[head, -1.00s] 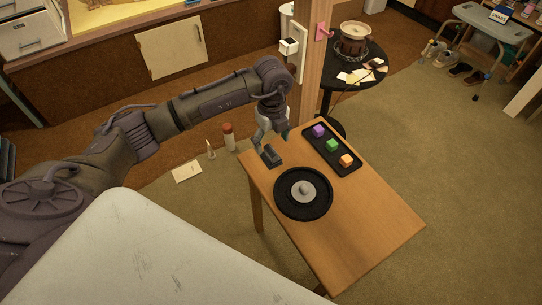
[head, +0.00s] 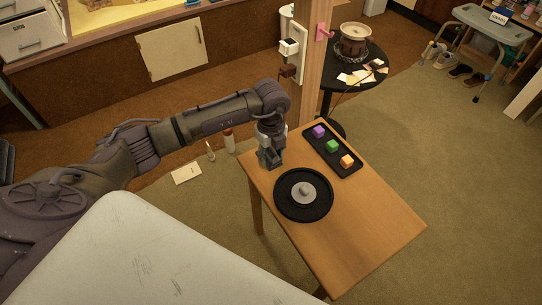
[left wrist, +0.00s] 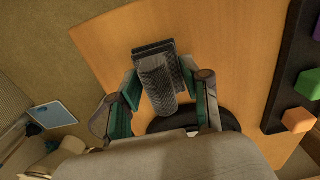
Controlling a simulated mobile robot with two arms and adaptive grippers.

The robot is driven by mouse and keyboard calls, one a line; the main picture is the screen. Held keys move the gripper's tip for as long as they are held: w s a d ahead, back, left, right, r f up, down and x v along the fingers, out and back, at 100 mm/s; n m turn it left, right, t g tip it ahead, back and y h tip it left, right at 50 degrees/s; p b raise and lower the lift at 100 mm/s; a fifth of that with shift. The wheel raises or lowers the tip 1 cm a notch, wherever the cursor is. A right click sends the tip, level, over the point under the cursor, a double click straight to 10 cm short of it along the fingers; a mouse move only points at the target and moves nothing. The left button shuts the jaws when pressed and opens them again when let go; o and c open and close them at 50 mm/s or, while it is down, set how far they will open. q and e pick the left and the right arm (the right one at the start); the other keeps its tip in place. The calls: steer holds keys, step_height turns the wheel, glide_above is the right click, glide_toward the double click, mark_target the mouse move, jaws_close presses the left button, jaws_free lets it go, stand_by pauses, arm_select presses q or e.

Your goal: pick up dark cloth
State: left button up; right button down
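The dark cloth (left wrist: 160,82) looks like a dark grey folded or rolled bundle on a darker flat piece. It lies near the far left corner of the wooden table (head: 370,230). My left gripper (left wrist: 160,76) points down over it, with one green-padded finger on each side. The fingers are open around the bundle; whether they touch it I cannot tell. In the head view my left gripper (head: 270,158) mostly covers the cloth. My right gripper is in neither view.
A round black tray (head: 287,207) with a grey knob-like piece stands close to the cloth. A black rectangular tray (head: 338,162) holds purple, green and orange cubes to the right. A wooden post (head: 312,70) rises behind the table. The table's near right part is clear.

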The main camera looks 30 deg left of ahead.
mark_target(276, 152)
arm_select(q)
steer(key=shift+c, duration=1.2)
